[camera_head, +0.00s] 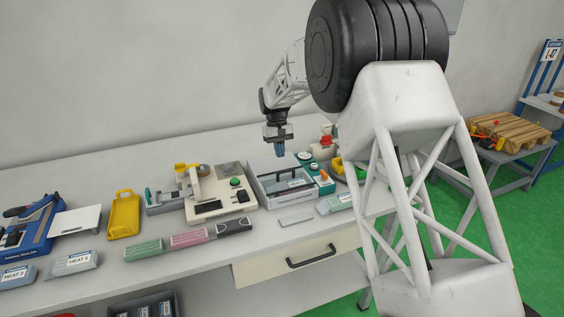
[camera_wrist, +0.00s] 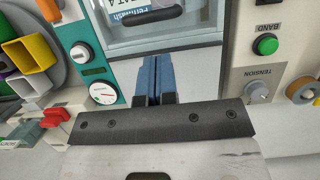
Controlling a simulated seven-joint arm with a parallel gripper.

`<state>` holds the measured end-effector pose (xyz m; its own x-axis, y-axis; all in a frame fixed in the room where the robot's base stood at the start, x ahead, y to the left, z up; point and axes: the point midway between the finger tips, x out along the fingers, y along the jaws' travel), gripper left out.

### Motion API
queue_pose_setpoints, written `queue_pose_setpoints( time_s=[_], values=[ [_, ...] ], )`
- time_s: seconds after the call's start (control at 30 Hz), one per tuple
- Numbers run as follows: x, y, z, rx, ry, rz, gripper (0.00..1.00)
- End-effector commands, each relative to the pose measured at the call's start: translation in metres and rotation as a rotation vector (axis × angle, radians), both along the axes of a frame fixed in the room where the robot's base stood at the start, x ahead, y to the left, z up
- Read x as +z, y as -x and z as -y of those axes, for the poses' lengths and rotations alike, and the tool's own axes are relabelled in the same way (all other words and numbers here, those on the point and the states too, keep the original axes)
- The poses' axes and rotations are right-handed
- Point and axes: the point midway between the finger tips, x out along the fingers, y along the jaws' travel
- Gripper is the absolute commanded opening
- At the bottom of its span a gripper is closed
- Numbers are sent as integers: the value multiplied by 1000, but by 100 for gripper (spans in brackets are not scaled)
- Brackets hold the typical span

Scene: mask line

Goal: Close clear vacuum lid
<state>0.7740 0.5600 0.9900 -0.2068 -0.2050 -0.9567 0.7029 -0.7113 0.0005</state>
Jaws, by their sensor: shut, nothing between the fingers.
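The vacuum unit is a pale grey box (camera_head: 268,198) with a teal control panel (camera_head: 318,176) on its right, on the bench in the head view. In the wrist view its frame (camera_wrist: 118,60) and a dark handle-like bar (camera_wrist: 150,15) over a white label show at the top. My gripper (camera_head: 281,151) hangs above the back of the box, pointing down. In the wrist view its blue fingers (camera_wrist: 155,70) are shut together and empty, over the strip beside the box. The teal panel (camera_wrist: 95,75) with a gauge is to their left.
A cream machine with a green button (camera_head: 235,182) stands left of the box; it also shows in the wrist view (camera_wrist: 265,45). Coloured packs (camera_head: 190,239) and a small grey plate (camera_head: 296,220) lie in front. A yellow tray (camera_head: 124,215) is farther left.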

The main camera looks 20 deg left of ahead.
Motion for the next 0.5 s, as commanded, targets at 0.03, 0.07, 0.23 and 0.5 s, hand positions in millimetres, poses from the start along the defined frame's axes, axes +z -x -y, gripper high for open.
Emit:
queue_pose_setpoints(
  time_s=[0.03,0.07,0.23,0.5],
  values=[
    [8,-2,-2,0,-1,1,0],
    [12,-3,-3,0,-1,1,0],
    [39,-9,-9,0,1,-1,0],
    [66,-14,-15,0,1,-1,0]
  ],
)
